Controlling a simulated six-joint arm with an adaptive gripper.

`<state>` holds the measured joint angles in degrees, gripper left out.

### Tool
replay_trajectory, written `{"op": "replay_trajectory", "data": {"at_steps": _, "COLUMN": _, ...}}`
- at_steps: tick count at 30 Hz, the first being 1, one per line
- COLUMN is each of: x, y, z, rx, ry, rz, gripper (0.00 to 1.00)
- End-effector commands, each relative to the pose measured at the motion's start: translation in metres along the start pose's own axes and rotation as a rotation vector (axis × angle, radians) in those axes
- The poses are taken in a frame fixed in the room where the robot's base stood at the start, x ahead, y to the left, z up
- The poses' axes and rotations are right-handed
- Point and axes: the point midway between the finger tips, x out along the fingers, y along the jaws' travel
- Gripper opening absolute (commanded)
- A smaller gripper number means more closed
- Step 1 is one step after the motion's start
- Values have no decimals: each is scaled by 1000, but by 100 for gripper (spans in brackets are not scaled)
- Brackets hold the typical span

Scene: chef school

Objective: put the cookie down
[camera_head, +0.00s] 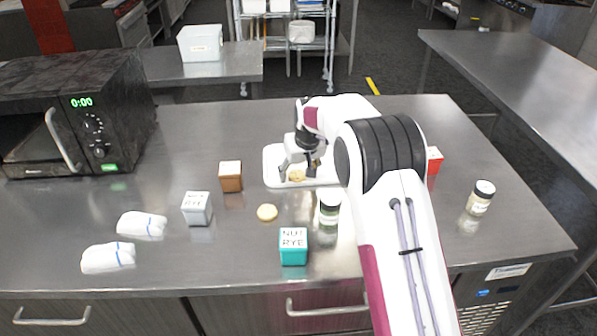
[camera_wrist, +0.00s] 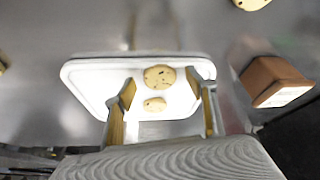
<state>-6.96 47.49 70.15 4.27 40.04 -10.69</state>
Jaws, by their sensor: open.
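A pale chocolate-chip cookie (camera_head: 297,175) is at the white tray (camera_head: 273,180), between the fingertips of my gripper (camera_head: 298,169). In the wrist view, this larger cookie (camera_wrist: 160,77) shows between the two spread fingers of my open gripper (camera_wrist: 162,82), with gaps on both sides. I cannot tell whether it rests fully on the tray (camera_wrist: 85,75). A smaller-looking round cookie (camera_wrist: 154,104) shows just below it over the tray. Another cookie (camera_head: 267,212) lies on the counter in front of the tray; one also shows at the top edge of the wrist view (camera_wrist: 250,4).
A brown box (camera_head: 231,177) stands left of the tray. A grey box (camera_head: 196,208), a teal box (camera_head: 293,247) and a jar (camera_head: 329,207) stand nearer the front. A red box (camera_head: 434,161) and another jar (camera_head: 480,198) are right. A microwave (camera_head: 95,115) stands left.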

Motion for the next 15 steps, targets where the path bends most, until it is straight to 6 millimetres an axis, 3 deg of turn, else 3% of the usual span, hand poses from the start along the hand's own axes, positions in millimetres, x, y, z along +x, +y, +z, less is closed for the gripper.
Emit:
{"op": "replay_trajectory", "data": {"at_steps": 8, "x": -10, "y": 0, "z": -2, "rx": 0, "ry": 1, "rz": 0, "gripper": 56}}
{"op": "replay_trajectory", "data": {"at_steps": 15, "x": -34, "y": 0, "z": -2, "rx": 0, "ry": 1, "rz": 0, "gripper": 56}}
